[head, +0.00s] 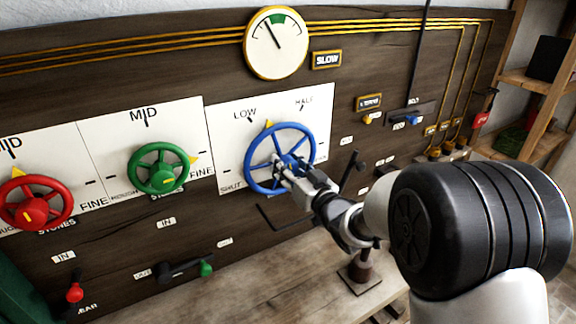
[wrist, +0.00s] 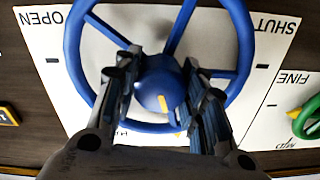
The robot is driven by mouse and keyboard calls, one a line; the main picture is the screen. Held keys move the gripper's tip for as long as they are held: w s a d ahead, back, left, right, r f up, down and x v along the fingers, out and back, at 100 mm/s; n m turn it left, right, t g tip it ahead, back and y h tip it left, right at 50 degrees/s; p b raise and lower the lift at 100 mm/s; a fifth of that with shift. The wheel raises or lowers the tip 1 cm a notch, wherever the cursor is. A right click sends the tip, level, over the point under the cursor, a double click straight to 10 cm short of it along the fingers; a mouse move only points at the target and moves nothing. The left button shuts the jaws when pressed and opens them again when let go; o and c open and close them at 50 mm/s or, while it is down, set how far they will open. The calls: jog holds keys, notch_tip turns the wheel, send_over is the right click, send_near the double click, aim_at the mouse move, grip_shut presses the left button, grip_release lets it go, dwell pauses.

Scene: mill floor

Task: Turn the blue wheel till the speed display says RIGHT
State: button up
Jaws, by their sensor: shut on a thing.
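The blue wheel (head: 251,148) is mounted on a white panel marked SHUT, LOW and HALF in the head view. Its yellow pointer stands at the top of the rim, between LOW and HALF. The wheel also fills the middle of the wrist view (wrist: 240,35), seen upside down. My gripper (head: 279,165) is at the wheel's centre, its two fingers either side of the blue hub (wrist: 157,88) and shut on it. The speed display (head: 327,59) reads SLOW. The round gauge (head: 277,55) above has its needle left of the green band.
A green wheel (head: 158,168) and a red wheel (head: 34,202) stand to the left on their own white panels. Small levers (head: 185,267) sit below. A wooden bench top (head: 240,300) runs under the board. A shelf (head: 545,82) stands at the right.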

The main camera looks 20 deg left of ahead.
jog(key=m+p, duration=0.1)
jog(key=m, duration=0.3)
jog(key=shift+m, duration=0.3)
jog(key=m+p, duration=0.1)
jog(key=m, duration=0.3)
jog(key=shift+m, duration=0.3)
jog(key=o, duration=1.1)
jog(key=shift+c, duration=0.2)
jog(key=v, duration=1.2)
jog(key=shift+f, duration=0.1)
